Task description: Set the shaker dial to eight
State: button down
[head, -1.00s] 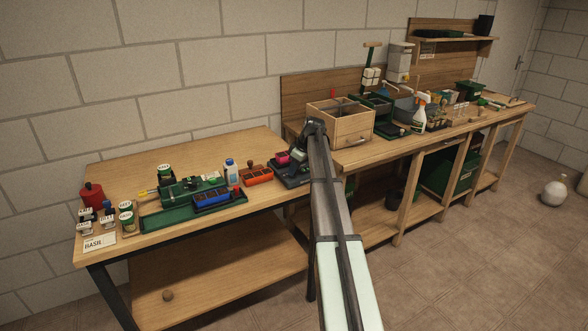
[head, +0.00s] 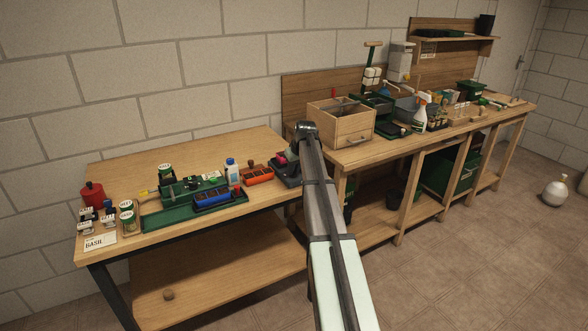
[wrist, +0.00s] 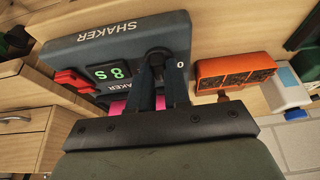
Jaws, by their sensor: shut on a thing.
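The shaker (wrist: 60,52) is a dark blue-grey box with white SHAKER lettering, close up in the wrist view. Its green display (wrist: 108,73) shows an 8 beside an S-like character. My gripper (wrist: 158,72) is shut on the dark dial (wrist: 157,57), between its two fingers; a 0 mark shows just right of it. The fingers hide part of the dial, so its pointer cannot be read. In the head view the shaker (head: 287,174) is at the table's right end, largely hidden by my arm.
Pink parts (wrist: 117,107) show behind my fingers. A red part (wrist: 74,80) is at the shaker's left. An orange tray (wrist: 238,66) and a white bottle (wrist: 288,92) stand to the right. A wooden drawer box (head: 343,126) stands close by in the head view.

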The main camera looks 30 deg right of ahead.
dwell(0.4)
jog(key=c, duration=1.1)
grip_release()
jog(key=v, duration=1.4)
jog(key=shift+w, duration=0.1)
